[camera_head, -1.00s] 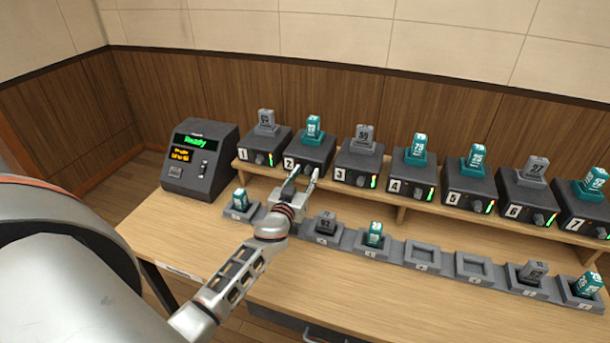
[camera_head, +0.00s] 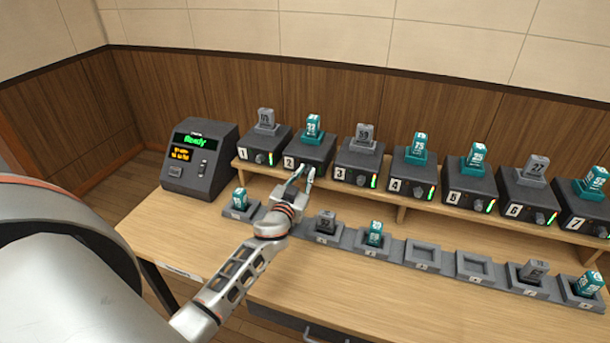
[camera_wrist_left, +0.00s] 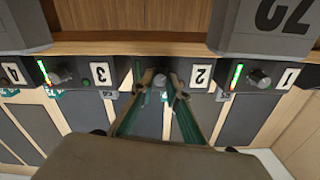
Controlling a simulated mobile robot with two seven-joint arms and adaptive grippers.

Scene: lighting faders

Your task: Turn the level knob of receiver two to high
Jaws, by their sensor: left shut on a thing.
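Receiver two (camera_head: 310,150) is a dark box marked 2 on the raised shelf, with a teal pack numbered 22 or similar in its top. My left gripper (camera_head: 304,175) reaches its front from below, with its fingers together around the level knob. In the left wrist view, which is upside down, the gripper (camera_wrist_left: 162,88) has a finger on each side of the grey level knob (camera_wrist_left: 160,80), beside the 2 label (camera_wrist_left: 200,76). The fingers mostly cover the knob, so its setting cannot be read. My right gripper is out of view.
Receiver one (camera_head: 262,144) and receiver three (camera_head: 357,165) stand close on either side, and several more continue rightward. A row of charging cradles (camera_head: 422,255) lies in front of the shelf. A console (camera_head: 199,160) with a green "Ready" display stands at left.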

